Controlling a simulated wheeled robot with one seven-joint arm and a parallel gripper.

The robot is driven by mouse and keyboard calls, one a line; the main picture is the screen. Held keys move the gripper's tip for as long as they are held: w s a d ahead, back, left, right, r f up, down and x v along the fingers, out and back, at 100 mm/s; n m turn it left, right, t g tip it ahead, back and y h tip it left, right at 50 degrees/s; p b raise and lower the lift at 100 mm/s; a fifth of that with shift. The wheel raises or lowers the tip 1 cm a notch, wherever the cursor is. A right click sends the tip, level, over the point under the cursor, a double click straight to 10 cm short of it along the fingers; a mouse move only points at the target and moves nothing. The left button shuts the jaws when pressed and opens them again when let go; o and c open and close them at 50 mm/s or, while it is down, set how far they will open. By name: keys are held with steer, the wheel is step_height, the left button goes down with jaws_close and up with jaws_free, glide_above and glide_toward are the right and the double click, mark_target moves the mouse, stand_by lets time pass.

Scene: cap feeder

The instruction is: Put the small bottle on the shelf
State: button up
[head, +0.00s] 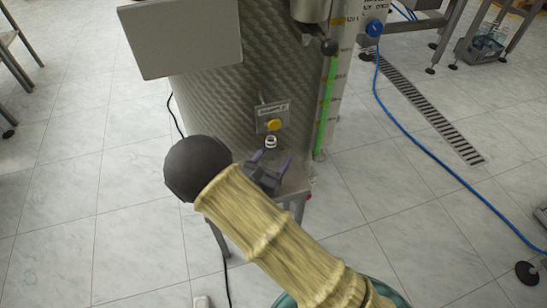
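A small bottle (270,142) with a whitish top shows tiny in the head view, in front of the feeder's metal drum. It appears upright, but its base is hard to make out. My gripper (273,156) has two purple-tipped fingers spread apart, just nearer to me than the bottle. The bottle shows just beyond the gap between the fingertips, and no contact is visible. A small metal shelf (298,184) juts from the feeder under my gripper. My gripper and arm hide much of its top.
The feeder drum (205,105) stands behind the bottle. A control box with a yellow button (273,125) is just above the bottle. A grey panel (180,35) overhangs at upper left. A blue hose (410,130) runs over the tiled floor at right.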

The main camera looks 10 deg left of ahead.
steer(key=shift+o, duration=0.4)
steer(key=shift+r, duration=0.25)
steer(key=p+v, duration=0.5)
steer(key=v, duration=0.6)
steer(key=shift+a, duration=0.1)
steer(key=shift+s+f, duration=0.1)
steer(key=shift+s, duration=0.4)
